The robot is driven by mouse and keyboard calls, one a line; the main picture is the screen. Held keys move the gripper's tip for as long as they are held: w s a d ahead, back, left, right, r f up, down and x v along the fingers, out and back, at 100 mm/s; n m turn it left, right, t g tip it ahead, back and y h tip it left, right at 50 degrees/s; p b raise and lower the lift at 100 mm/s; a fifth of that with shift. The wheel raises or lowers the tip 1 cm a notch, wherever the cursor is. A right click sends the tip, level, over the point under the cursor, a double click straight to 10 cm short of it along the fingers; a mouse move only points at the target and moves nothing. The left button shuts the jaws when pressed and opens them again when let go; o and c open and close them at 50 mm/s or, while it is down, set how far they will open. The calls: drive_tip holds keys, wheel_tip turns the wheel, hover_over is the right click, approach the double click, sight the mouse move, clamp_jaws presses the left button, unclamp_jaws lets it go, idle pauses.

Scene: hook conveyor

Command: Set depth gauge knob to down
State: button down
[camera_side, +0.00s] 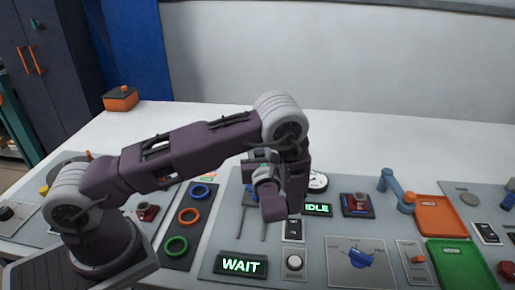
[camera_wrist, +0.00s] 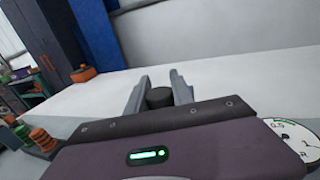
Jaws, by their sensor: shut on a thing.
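A dark round knob (camera_wrist: 158,97) sits between the two grey fingers of my gripper (camera_wrist: 158,92) in the wrist view. My gripper is shut on it, with a finger on each side. In the side view, my gripper (camera_side: 254,160) is over the back part of the grey panel, left of a white dial gauge. The dial (camera_side: 318,181) is partly hidden behind my arm there; in the wrist view it shows at the right edge (camera_wrist: 296,140). The knob is hidden in the side view, and its setting cannot be read.
The panel carries an "IDLE" display (camera_side: 317,209), a "WAIT" display (camera_side: 241,264) and a blue knob (camera_side: 362,257). Orange (camera_side: 440,215) and green (camera_side: 455,258) trays stand right. Coloured rings (camera_side: 188,216) lie left. The white table behind is largely clear.

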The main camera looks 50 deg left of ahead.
idle(0.3)
drive_tip(key=shift+f, duration=1.2)
drive_tip(key=c, duration=1.1)
unclamp_jaws()
drive_tip(key=shift+d, duration=0.1)
